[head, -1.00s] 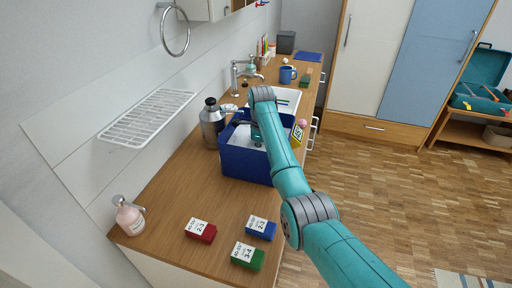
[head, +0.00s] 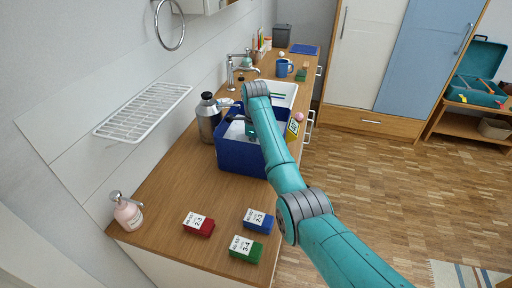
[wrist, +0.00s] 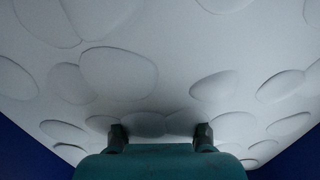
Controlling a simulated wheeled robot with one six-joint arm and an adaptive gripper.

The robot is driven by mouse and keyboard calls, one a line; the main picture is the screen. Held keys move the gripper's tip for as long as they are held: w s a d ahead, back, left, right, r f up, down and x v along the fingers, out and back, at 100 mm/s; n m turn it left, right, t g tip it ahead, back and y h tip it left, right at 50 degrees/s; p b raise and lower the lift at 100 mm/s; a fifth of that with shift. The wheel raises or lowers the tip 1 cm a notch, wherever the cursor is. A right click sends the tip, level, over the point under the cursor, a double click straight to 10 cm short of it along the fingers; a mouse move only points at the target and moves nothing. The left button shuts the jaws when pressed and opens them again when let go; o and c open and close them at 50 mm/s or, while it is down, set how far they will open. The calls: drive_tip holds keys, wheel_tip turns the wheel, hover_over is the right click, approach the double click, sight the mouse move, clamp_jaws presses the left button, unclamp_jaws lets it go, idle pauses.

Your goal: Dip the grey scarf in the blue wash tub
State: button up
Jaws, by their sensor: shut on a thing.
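The blue wash tub (head: 238,158) stands on the wooden counter beside the sink. My gripper (wrist: 160,133) is down inside the tub, and the arm hides part of the tub in the head view. In the wrist view the pale, bubble-patterned wash surface (wrist: 190,55) fills most of the picture, with dark blue tub walls at the lower corners. The two dark fingertips are at or just in this surface. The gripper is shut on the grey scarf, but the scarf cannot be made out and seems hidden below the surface.
Red (head: 198,224), blue (head: 258,221) and green (head: 246,249) boxes and a pink soap bottle (head: 126,212) stand in front. The counter between is clear.

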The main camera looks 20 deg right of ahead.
drive_tip(key=shift+d, duration=0.15)
drive_tip(key=shift+w+d, duration=0.1)
drive_tip(key=shift+d, duration=0.25)
drive_tip(key=shift+d, duration=0.15)
idle(0.4)
drive_tip(key=shift+w+d, duration=0.1)
drive_tip(key=shift+d, duration=0.35)
drive_tip(key=shift+a, duration=0.25)
drive_tip(key=shift+a, duration=0.35)
idle(0.6)
